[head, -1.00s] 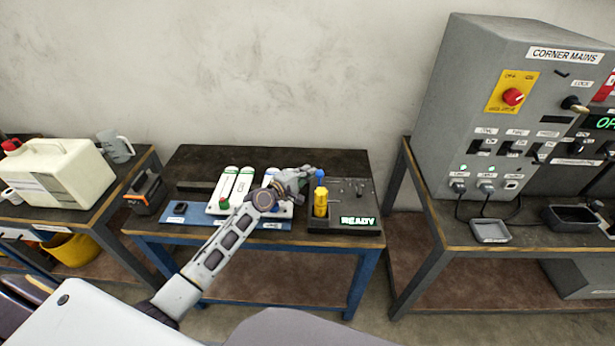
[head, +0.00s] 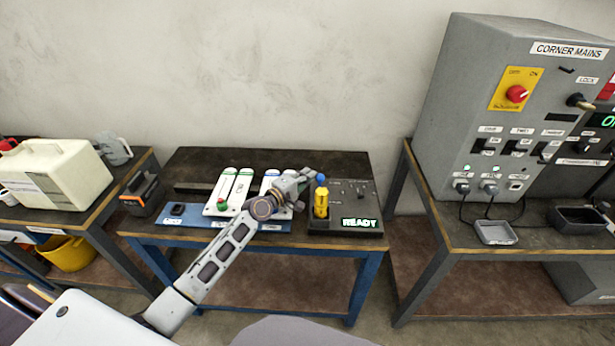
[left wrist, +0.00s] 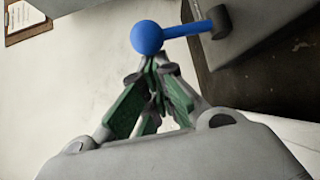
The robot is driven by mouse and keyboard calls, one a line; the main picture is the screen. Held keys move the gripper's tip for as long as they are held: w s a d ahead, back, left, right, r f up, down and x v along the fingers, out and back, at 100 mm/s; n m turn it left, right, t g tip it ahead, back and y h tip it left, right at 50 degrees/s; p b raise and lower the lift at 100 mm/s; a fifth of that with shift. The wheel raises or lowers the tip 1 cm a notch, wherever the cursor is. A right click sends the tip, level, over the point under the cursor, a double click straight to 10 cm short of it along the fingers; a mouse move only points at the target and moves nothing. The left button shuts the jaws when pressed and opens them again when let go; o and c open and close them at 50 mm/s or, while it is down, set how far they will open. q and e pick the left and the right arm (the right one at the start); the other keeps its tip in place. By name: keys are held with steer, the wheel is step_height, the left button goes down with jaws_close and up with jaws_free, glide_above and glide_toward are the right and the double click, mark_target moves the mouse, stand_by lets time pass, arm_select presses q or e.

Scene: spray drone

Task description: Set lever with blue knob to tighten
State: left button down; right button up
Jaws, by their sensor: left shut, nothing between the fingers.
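The lever's blue knob (head: 320,179) shows in the head view just above a yellow cylinder on a dark device (head: 346,229) with a lit READY display. In the left wrist view the blue knob (left wrist: 147,38) sits on a blue rod that runs right to a dark pivot on a grey body. My left gripper (head: 306,174) is shut and empty beside the knob. In the left wrist view its fingertips (left wrist: 152,60) meet just below the knob, touching or very near it. The lever's setting labels are not readable. My right gripper is not in view.
White panels (head: 230,192) on a blue mat lie left of the device, partly behind my left arm. A CORNER MAINS cabinet (head: 500,110) stands on the right table.

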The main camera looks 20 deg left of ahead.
arm_select(q)
steer(key=shift+s+d, duration=0.1)
steer(key=shift+s, duration=0.05)
steer(key=shift+d+v, duration=0.2)
steer(key=shift+v, duration=6.2)
steer(key=shift+s, duration=0.1)
